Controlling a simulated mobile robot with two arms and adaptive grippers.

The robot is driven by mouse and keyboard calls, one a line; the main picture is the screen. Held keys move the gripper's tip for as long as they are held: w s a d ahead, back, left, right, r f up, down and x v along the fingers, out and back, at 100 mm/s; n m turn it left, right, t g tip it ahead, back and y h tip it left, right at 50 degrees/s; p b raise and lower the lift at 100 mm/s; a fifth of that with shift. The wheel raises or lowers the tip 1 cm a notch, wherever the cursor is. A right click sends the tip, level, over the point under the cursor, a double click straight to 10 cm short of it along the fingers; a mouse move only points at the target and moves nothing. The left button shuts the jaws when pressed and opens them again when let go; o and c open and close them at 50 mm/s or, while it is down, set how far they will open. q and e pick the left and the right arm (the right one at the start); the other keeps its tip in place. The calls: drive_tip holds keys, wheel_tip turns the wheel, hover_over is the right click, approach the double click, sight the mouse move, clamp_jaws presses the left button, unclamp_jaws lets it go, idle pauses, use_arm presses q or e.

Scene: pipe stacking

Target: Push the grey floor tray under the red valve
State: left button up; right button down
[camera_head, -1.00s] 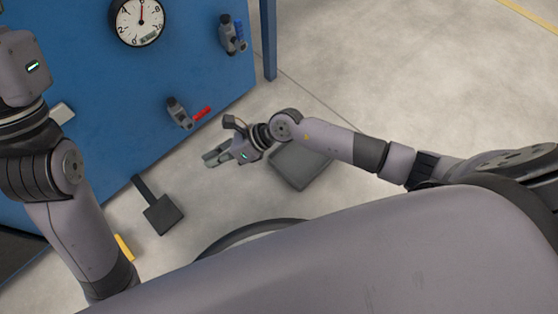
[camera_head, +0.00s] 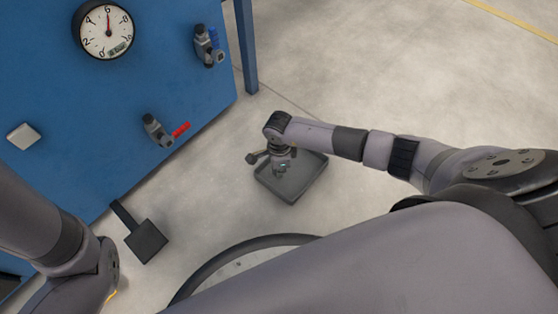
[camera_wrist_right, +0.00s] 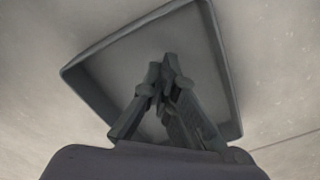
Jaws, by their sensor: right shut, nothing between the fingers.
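The grey floor tray (camera_head: 307,177) is a shallow square tray with a raised rim, lying on the floor right of the blue panel; it also fills the middle of the right wrist view (camera_wrist_right: 110,62). The red-handled valve (camera_head: 181,129) sits low on the blue panel, left of and apart from the tray. My right gripper (camera_head: 281,173) points down over the tray's left part, its fingers shut and empty (camera_wrist_right: 166,66). Whether the fingertips touch the tray, I cannot tell. My left gripper is out of view; only its arm shows at lower left.
A blue-handled valve (camera_head: 210,46) and a gauge (camera_head: 106,31) are on the blue panel (camera_head: 90,120). A dark pedal-like plate (camera_head: 146,242) lies on the floor at its foot. Floor between tray and panel is clear. A blue post (camera_head: 246,50) stands behind.

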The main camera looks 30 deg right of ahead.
sight(267, 179)
wheel_tip(267, 179, down, 3)
drive_tip(key=shift+r+b, duration=0.15)
drive_tip(key=shift+b, duration=0.4)
drive_tip(key=shift+w+a+b, duration=0.15)
drive_tip(key=shift+a+b, duration=0.25)
drive_tip(key=shift+a, duration=0.2)
drive_tip(key=shift+w+a+b, duration=0.15)
drive_tip(key=shift+a+b, duration=0.25)
drive_tip(key=shift+a, duration=0.15)
drive_tip(key=shift+w+a+r+b, duration=0.1)
drive_tip(key=shift+w+a+b, duration=0.1)
drive_tip(key=shift+a, duration=0.2)
drive_tip(key=shift+w+a+b, duration=0.1)
drive_tip(key=shift+a+b, duration=0.1)
drive_tip(key=shift+a, duration=0.15)
drive_tip(key=shift+r, duration=0.1)
